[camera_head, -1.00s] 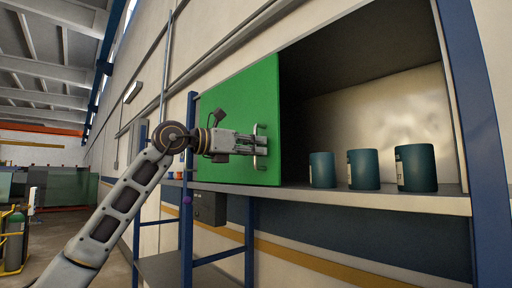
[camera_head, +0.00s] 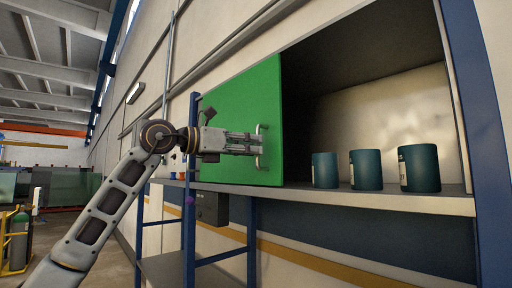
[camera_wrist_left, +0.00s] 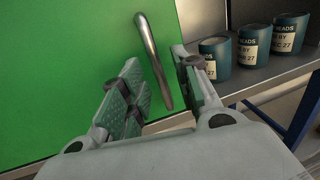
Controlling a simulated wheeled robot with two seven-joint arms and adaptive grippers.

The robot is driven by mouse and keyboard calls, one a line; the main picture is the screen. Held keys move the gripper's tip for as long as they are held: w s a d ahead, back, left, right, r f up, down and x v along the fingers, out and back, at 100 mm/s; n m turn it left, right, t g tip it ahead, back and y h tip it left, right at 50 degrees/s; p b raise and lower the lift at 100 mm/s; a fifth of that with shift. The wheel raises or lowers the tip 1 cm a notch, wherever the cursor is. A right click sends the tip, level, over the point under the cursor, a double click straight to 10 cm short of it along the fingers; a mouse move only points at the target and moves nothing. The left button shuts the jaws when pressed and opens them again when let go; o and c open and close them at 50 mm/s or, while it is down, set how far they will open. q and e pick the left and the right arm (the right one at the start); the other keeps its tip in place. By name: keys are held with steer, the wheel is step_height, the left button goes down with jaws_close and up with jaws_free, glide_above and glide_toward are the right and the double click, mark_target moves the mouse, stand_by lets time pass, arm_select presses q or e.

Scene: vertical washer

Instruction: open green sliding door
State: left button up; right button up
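The green sliding door (camera_head: 235,105) covers the left part of a wall shelf cabinet, and the right part stands open. Its upright silver handle (camera_head: 263,147) is near the door's right edge. My left gripper (camera_head: 252,143) is in front of the door at the handle. In the left wrist view, the handle (camera_wrist_left: 151,50) shows beyond and between the spread fingers of the gripper (camera_wrist_left: 160,75), with a gap on both sides. The green door (camera_wrist_left: 70,60) fills the left of that view. My right gripper is not in view.
Several blue-green cans (camera_head: 366,170) stand on the shelf (camera_head: 350,195) to the right of the door. Blue posts (camera_head: 480,150) frame the cabinet. A dark grey box (camera_head: 212,208) hangs below the shelf.

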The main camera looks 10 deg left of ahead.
arm_select(q)
steer(key=v, duration=0.9)
stand_by(0.6)
